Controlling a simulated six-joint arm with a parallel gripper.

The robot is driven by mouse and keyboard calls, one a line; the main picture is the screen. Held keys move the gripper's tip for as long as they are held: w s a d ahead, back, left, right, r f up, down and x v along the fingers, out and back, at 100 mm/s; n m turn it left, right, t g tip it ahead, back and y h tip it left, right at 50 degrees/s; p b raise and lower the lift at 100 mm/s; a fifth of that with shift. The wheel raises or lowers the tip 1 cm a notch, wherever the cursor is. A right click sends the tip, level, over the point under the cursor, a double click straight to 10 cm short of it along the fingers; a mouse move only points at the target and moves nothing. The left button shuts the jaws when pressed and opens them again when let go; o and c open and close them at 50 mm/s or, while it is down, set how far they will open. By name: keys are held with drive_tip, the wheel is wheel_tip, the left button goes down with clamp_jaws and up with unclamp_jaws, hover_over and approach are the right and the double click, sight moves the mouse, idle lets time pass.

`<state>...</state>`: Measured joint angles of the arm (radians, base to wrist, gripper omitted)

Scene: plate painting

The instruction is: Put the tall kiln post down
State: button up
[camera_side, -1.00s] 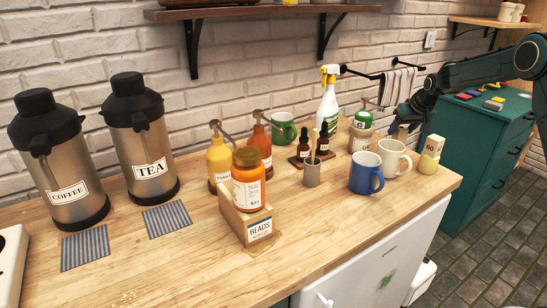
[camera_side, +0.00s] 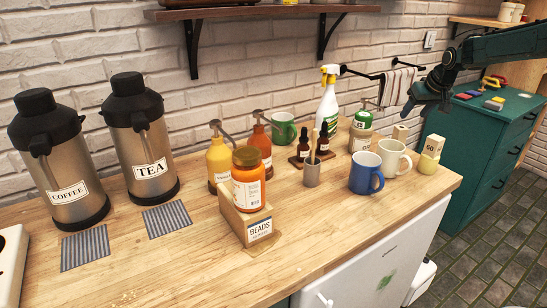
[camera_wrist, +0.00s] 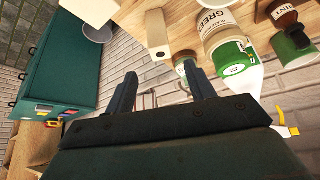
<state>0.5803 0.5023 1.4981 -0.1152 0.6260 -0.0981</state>
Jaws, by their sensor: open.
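The kiln post appears to be the pale cream block (camera_side: 401,133) standing upright on the counter, behind the white mug (camera_side: 393,156); its lower part is hidden by the mug. In the wrist view it is the pale block (camera_wrist: 157,32) ahead of my fingertips. My gripper (camera_side: 413,106) is open and empty, above the post and apart from it. Both fingers show spread in the wrist view (camera_wrist: 160,74), with nothing between them.
A spray bottle (camera_side: 327,105) stands farther left. The counter's front middle (camera_side: 335,225) is clear. A teal cabinet (camera_side: 490,140) stands right.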

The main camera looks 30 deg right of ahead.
idle(0.3)
drive_tip(key=s+a+r+n, duration=0.1)
drive_tip(key=s+a+r, duration=0.25)
drive_tip(key=a, duration=0.35)
drive_tip(key=s+a+r+y, duration=0.1)
drive_tip(key=s+a+r, duration=0.2)
drive_tip(key=s+a, duration=0.25)
drive_tip(key=s+a+r+n, duration=0.1)
drive_tip(key=s+a+r, duration=0.25)
drive_tip(key=a, duration=0.35)
drive_tip(key=s+a+f, duration=0.1)
drive_tip(key=s+a, duration=0.2)
drive_tip(key=s, duration=0.4)
drive_tip(key=s+a+f+n, duration=0.1)
drive_tip(key=s+a+f, duration=0.1)
drive_tip(key=s+a, duration=0.2)
drive_tip(key=s+a+f+n+y, duration=0.1)
drive_tip(key=s+a, duration=0.3)
drive_tip(key=s, duration=0.6)
drive_tip(key=shift+f, duration=0.3)
